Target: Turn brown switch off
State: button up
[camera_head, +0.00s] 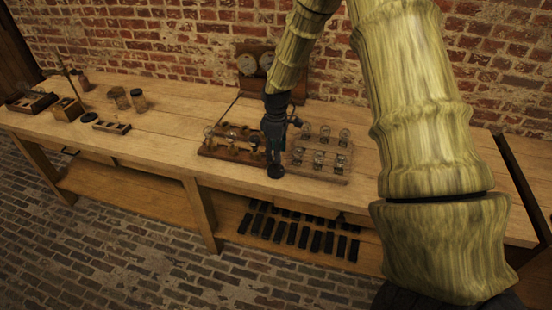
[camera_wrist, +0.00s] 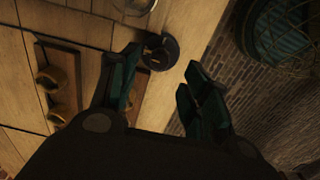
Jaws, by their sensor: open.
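A small dark round switch (camera_head: 275,171) sits near the front edge of the wooden table, just below my gripper in the head view. Its colour looks nearly black in this light. In the wrist view the switch (camera_wrist: 160,52) shows as a dark disc with a raised part on top, whose exact position I cannot tell. My gripper (camera_head: 275,148) points down over it. In the wrist view the teal fingers of my gripper (camera_wrist: 160,75) are apart and empty, with the switch beyond the gap between them. No contact with the switch shows.
A wooden board with brown holders (camera_head: 230,141) lies left of my gripper, and a board of glass bulbs (camera_head: 318,165) lies to its right. A gauge panel (camera_head: 255,62) stands behind. Another dark disc (camera_head: 88,117) and jars (camera_head: 138,100) are at left. The table (camera_head: 175,130) is clear between.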

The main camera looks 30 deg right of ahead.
notch_tip(320, 180, up, 7)
dwell(0.3)
jog(key=shift+f, duration=0.15)
dwell(0.4)
